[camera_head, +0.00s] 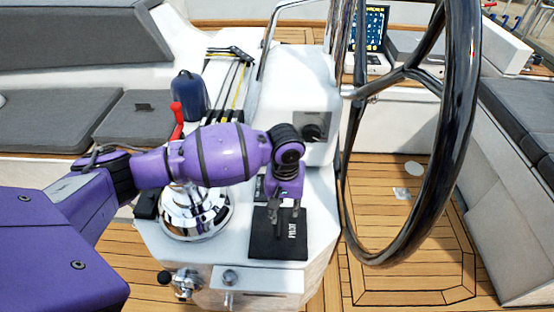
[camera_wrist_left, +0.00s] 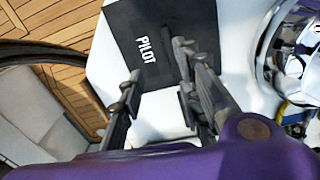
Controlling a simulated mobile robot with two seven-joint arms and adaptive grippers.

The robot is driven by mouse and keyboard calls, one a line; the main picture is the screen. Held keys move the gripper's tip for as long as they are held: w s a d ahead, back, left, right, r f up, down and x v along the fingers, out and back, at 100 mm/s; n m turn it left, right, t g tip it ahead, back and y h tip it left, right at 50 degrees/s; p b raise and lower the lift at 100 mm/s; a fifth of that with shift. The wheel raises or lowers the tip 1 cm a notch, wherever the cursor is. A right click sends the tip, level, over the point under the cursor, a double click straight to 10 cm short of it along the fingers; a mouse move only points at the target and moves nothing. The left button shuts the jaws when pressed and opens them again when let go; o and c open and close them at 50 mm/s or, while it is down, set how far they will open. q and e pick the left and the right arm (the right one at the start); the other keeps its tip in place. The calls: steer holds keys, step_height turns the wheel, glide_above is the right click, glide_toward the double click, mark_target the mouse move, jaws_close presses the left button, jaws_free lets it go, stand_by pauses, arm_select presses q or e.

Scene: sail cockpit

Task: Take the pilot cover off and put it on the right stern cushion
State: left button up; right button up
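The pilot cover (camera_head: 278,246) is a flat black square with white "PILOT" lettering, lying on the white console top in front of the wheel. The left wrist view shows the cover (camera_wrist_left: 147,22) with its lettering upright to sideways. My left gripper (camera_head: 285,212) points down over the far part of the cover. In the left wrist view its fingers (camera_wrist_left: 158,64) are apart, with the cover beyond them; I cannot tell whether they touch it. A dark grey cushion (camera_head: 525,118) lies on the bench at the right edge. My right gripper is not in view.
The large black steering wheel (camera_head: 462,130) stands just right of the console. A chrome winch (camera_head: 196,222) and a red handle (camera_head: 177,118) are left of the gripper, beneath and behind my arm. Grey cushions (camera_head: 50,122) line the left. Teak floor (camera_head: 410,285) is clear.

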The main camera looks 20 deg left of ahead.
mark_target(279, 226)
arm_select(q)
steer(key=shift+s+a+f+n, duration=0.2)
steer(key=shift+s+a+f, duration=0.05)
steer(key=shift+s+f, duration=0.25)
steer(key=shift+s+a+f+n, duration=0.2)
steer(key=shift+s+f, duration=0.15)
steer(key=shift+f, duration=0.2)
steer(key=f, duration=0.4)
steer(key=shift+w+a+f+b, duration=0.2)
steer(key=shift+f+b, duration=0.1)
steer(key=shift+b, duration=0.05)
steer(key=shift+f, duration=0.25)
jaws_close()
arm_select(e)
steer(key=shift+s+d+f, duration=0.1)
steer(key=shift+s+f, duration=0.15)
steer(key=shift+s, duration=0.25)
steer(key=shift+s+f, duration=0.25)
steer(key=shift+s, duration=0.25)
